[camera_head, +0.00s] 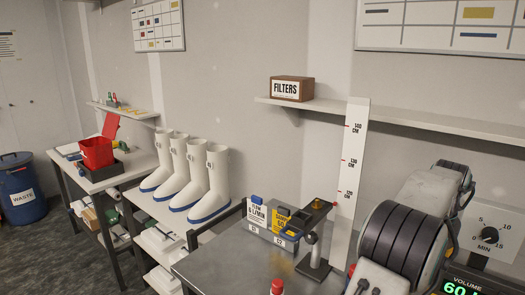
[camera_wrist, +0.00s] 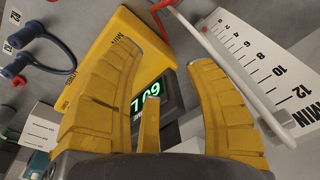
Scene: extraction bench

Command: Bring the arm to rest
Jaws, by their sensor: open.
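Behind the fingers are a yellow block (camera_wrist: 158,22) with dark lettering and a green lit display (camera_wrist: 146,100), partly covered by the fingers. I cannot tell whether the left finger touches the yellow block. In the head view my arm is at the right, in front of the bench and wall; the gripper's fingers cannot be made out there.
A dial (camera_head: 490,236) and volume display (camera_head: 468,288) are at right. White boots (camera_head: 196,185) and a red bin (camera_head: 97,153) stand left.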

